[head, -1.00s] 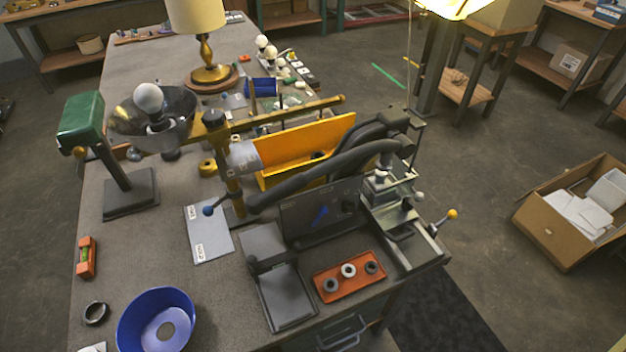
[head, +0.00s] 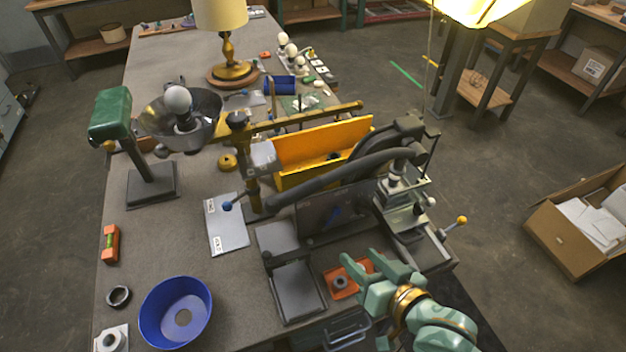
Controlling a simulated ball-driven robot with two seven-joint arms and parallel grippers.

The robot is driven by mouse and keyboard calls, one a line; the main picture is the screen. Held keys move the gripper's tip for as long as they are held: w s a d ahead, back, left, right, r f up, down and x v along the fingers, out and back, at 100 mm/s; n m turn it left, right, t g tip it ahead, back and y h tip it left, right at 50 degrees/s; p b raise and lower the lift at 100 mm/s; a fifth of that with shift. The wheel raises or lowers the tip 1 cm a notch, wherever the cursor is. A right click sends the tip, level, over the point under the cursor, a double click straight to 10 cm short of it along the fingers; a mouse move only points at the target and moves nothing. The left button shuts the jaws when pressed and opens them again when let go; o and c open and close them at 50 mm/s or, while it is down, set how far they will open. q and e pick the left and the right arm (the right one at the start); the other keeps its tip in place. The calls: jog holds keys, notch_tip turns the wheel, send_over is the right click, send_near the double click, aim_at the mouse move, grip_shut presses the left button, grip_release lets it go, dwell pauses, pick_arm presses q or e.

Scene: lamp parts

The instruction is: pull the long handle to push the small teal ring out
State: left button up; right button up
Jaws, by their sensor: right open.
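A long dark padded handle (head: 340,178) runs slantwise across the bench fixture, from near a blue ball knob (head: 228,207) up to the metal press (head: 405,210) at the right. I cannot make out the small teal ring; any ring inside the press is too small to tell. My right gripper (head: 361,258), pale green with a gold band, is open at the lower right. It appears over an orange tray (head: 332,273), below and apart from the handle. It hides part of the tray; one dark ring (head: 340,283) shows there. My left gripper is not in view.
A yellow ball knob (head: 462,220) sticks out at the press's right. A blue bowl (head: 150,310), a dark ring (head: 118,296) and an orange level (head: 110,243) lie at the left. A yellow bin (head: 320,145) and lamp shade parts stand behind the handle. The bench around the grey card (head: 228,235) is mostly clear.

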jog(key=w+a+r+m+t+y, duration=0.3)
jog(key=w+a+r+m, duration=0.3)
jog(key=w+a+m, duration=0.3)
jog(key=w+a+y, duration=0.1)
jog(key=w+a, duration=0.2)
jog(key=w, duration=0.2)
jog(key=shift+a+r+t+y, duration=0.2)
jog(key=shift+t+y, duration=0.1)
jog(key=shift+t, duration=0.1)
jog(key=shift+w, duration=0.1)
grip_shut()
